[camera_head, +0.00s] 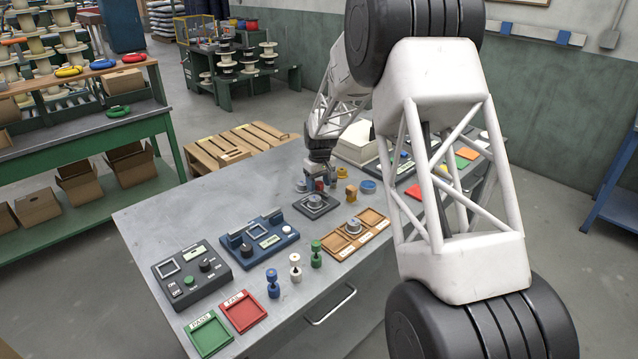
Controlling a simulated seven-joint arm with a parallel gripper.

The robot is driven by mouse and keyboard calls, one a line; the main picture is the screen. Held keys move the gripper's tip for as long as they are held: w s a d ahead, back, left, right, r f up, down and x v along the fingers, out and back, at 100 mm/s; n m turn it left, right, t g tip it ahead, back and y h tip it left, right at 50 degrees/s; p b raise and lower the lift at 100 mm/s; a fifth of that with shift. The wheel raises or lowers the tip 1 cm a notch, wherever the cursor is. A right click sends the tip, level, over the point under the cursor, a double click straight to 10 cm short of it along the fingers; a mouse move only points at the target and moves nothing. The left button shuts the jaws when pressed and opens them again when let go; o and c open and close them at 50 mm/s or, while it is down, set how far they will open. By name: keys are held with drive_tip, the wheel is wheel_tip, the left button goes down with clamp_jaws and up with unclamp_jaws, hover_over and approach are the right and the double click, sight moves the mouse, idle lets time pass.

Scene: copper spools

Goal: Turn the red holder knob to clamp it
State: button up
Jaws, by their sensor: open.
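My gripper (319,180) is open and points down over a small dark square holder (316,204) on the grey workbench. A silver round part sits on that holder. A small red patch (320,186) shows between or right beside the fingertips, low above the holder; it looks like the red knob, but it is tiny and partly hidden by the fingers. I cannot tell whether the fingers touch it or how far the knob is turned.
An orange spool (351,193) and a blue ring (368,187) stand close right of the holder. A wooden compartment tray (372,217) lies in front-right. A blue device (258,242), a black device (190,271) and small coloured spools (295,266) stand left and front. Free bench lies at the left.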

drive_tip(key=c, duration=0.9)
drive_tip(key=shift+m, duration=0.4)
drive_tip(key=m, duration=0.3)
drive_tip(key=shift+m, duration=2.1)
drive_tip(key=o, duration=0.9)
